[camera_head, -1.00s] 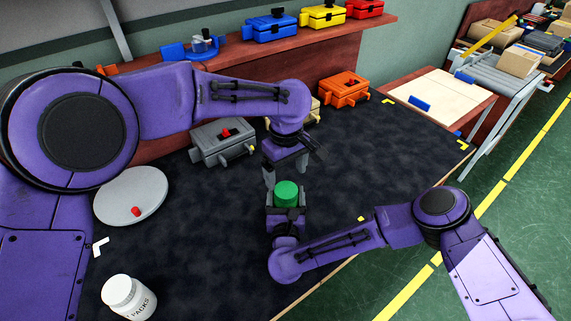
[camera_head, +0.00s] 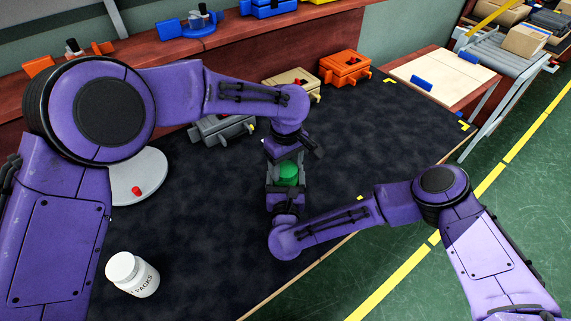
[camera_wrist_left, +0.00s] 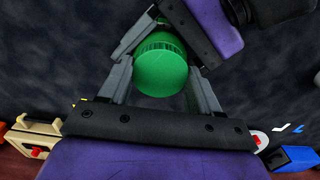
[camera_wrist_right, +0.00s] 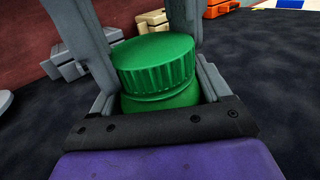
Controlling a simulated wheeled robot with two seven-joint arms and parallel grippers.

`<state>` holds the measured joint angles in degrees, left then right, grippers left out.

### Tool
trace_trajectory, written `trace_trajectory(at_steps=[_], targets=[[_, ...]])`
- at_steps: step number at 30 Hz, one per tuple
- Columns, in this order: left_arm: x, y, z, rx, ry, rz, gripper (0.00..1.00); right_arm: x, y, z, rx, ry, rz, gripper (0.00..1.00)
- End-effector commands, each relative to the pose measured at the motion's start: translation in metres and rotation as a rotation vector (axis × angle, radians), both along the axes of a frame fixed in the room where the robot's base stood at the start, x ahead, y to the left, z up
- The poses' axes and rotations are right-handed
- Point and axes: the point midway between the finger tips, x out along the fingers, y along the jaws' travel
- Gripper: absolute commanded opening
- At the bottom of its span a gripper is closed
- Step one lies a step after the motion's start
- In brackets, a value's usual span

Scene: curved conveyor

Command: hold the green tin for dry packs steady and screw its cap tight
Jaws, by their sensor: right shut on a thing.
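The green tin (camera_head: 288,178) stands upright above the front part of the dark table mat. Its ribbed green cap (camera_wrist_right: 155,62) sits on top of the tin body (camera_wrist_right: 160,100) in the right wrist view. My right gripper (camera_head: 285,185) comes from the front and is shut on the tin body, one finger on each side. My left gripper (camera_head: 286,160) points down from above at the cap. How tightly the cap sits cannot be seen.
A white jar marked PACKS (camera_head: 132,275) stands at the front left. A grey disc (camera_head: 145,160) with a red knob lies behind it. Grey (camera_head: 222,130), beige (camera_head: 291,82) and orange (camera_head: 346,68) boxes stand along the back. The mat's right side is clear.

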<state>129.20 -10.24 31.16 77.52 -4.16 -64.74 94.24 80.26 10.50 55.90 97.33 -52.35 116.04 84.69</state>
Motion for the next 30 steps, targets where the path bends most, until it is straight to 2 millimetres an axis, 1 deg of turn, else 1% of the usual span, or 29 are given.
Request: trace_trajectory(at_steps=[2, 4, 5, 7, 8, 11, 12, 14, 15, 20, 21, 24, 27, 29, 30], targets=[[0.0000, 0.0001, 0.0001, 0.000, 0.000, -0.006, 0.26, 0.0001, -0.0004, -0.0002, 0.000, 0.000, -0.001, 0.00], [0.0000, 0.0001, 0.0001, 0.000, 0.000, -0.054, 0.26, 0.0001, -0.0004, -0.0002, 0.000, 0.000, -0.001, 0.00], [0.0000, 0.0003, 0.0001, 0.000, 0.000, -0.096, 0.26, 0.0001, -0.0004, -0.0002, 0.000, 0.000, -0.001, 0.00], [0.0001, 0.0003, 0.0000, 0.000, 0.000, -0.248, 0.26, 0.0001, -0.0004, -0.0002, 0.000, 0.000, -0.001, 0.00], [0.0001, 0.0003, 0.0000, 0.001, -0.001, -0.333, 0.26, 0.0001, -0.0004, -0.0002, 0.000, 0.000, -0.001, 0.00], [0.0000, 0.0003, 0.0000, -0.002, -0.001, -0.662, 0.26, 0.0001, -0.0004, -0.0002, 0.000, 0.001, -0.001, 0.00], [0.0002, 0.0005, 0.0000, -0.002, -0.001, -0.799, 0.26, 0.0001, -0.0004, -0.0002, 0.000, 0.001, -0.001, 0.00], [0.0003, 0.0006, -0.0002, -0.002, -0.002, -1.004, 0.26, 0.0001, -0.0003, -0.0002, 0.000, 0.001, -0.001, 0.00], [0.0001, 0.0005, -0.0005, -0.002, -0.002, -1.143, 0.26, 0.0001, -0.0003, -0.0003, 0.000, 0.001, -0.001, 0.00], [0.0001, 0.0006, -0.0008, -0.003, -0.001, -1.703, 0.26, 0.0001, -0.0003, -0.0003, 0.000, 0.001, -0.001, 0.00], [0.0003, 0.0008, -0.0010, -0.002, -0.002, -1.842, 0.26, 0.0001, -0.0003, -0.0003, 0.000, 0.001, -0.001, 0.00], [0.0002, 0.0006, -0.0013, -0.003, -0.003, -2.168, 0.26, 0.0001, -0.0003, -0.0003, 0.000, 0.001, -0.001, 0.00], [0.0003, 0.0007, -0.0012, -0.003, -0.003, -2.423, 0.26, 0.0001, -0.0003, -0.0003, 0.000, 0.001, -0.001, 0.00], [0.0004, 0.0008, -0.0015, -0.002, -0.002, -2.531, 0.26, 0.0001, -0.0003, -0.0003, 0.000, 0.001, -0.001, 0.00], [0.0004, 0.0008, -0.0014, 0.000, -0.001, -2.519, 0.26, 0.0001, -0.0003, -0.0003, 0.000, 0.001, -0.001, 0.00]])
